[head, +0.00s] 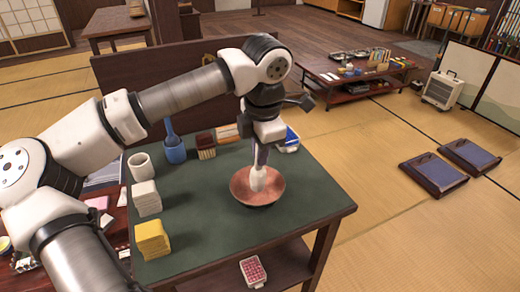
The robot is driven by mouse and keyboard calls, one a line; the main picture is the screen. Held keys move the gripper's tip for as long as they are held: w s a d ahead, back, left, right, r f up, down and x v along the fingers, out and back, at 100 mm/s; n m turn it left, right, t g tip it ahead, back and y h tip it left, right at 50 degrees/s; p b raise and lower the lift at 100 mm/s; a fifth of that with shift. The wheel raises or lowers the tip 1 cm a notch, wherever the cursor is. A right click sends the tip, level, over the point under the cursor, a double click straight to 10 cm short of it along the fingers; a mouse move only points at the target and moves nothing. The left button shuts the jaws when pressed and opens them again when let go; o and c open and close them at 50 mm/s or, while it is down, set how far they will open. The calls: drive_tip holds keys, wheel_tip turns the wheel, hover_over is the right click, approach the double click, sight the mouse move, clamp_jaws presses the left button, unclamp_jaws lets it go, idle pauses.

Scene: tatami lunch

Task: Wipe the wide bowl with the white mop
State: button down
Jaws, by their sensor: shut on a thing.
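The wide bowl (272,200) is reddish-brown and shallow. It stands upright on the green tabletop, right of the middle. My gripper (262,160) points straight down above the bowl and is shut on the white mop (258,180). The mop's pale head is inside the bowl and appears to reach its inner surface, though contact is hard to tell. The gripper's fingertips are small and partly hidden by the wrist.
A white cup (140,167), white stack (146,197), yellow stack (152,240) and blue container (174,150) stand at the left of the green table (215,242). A brown-bristled brush (205,148) and a blue-white box (290,140) stand behind. The front right tabletop is clear.

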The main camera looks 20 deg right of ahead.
drive_tip(key=shift+f+b, duration=0.5)
drive_tip(key=shift+f, duration=0.15)
idle(0.3)
drive_tip(key=shift+n, duration=0.3)
drive_tip(key=n+b, duration=0.1)
drive_tip(key=n, duration=0.1)
drive_tip(key=shift+w+f+n+b, duration=0.1)
drive_tip(key=shift+f+n+b, duration=0.05)
drive_tip(key=shift+n+b, duration=0.25)
drive_tip(key=n, duration=0.3)
drive_tip(key=shift+n+y+b, duration=0.3)
drive_tip(key=shift+y+b, duration=0.1)
